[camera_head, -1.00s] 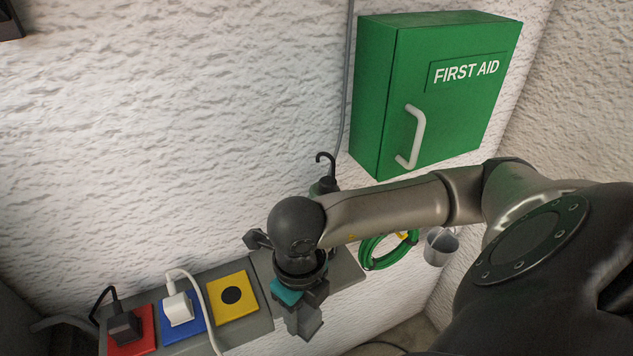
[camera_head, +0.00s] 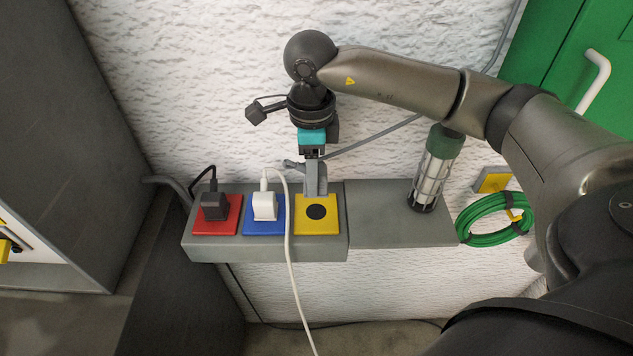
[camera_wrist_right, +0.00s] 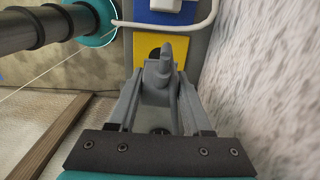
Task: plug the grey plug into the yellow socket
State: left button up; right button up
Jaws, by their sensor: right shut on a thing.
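The yellow socket (camera_head: 301,227) has a round black face and is at the right end of the row of sockets. It also shows at the top of the right wrist view (camera_wrist_right: 147,46), partly hidden. My right gripper (camera_head: 315,188) is just above and behind it in the head view, pointing down. The gripper is shut on the grey plug (camera_wrist_right: 163,75), which sits between the fingers in the right wrist view. The fingers hide much of the plug in the head view. Whether it touches the socket cannot be told. My left gripper is not in view.
A black plug (camera_head: 214,205) is in the red socket (camera_head: 230,227), and a white plug (camera_head: 264,205) is in the blue socket (camera_head: 277,227). A white cable (camera_head: 289,255) hangs down in front. A caged lamp (camera_head: 434,172) and green coil (camera_head: 494,236) are right.

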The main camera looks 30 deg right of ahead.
jog(key=shift+f, duration=0.1)
dwell(0.3)
jog(key=shift+f+b, duration=1.95)
jog(key=shift+f, duration=0.85)
jog(key=shift+b, duration=0.4)
jog(key=shift+f+b, duration=0.5)
jog(key=shift+f, duration=0.05)
jog(key=o, duration=1.3)
notch_tip(320, 180, up, 15)
jog(key=shift+r+p, duration=0.15)
jog(key=shift+p, duration=0.3)
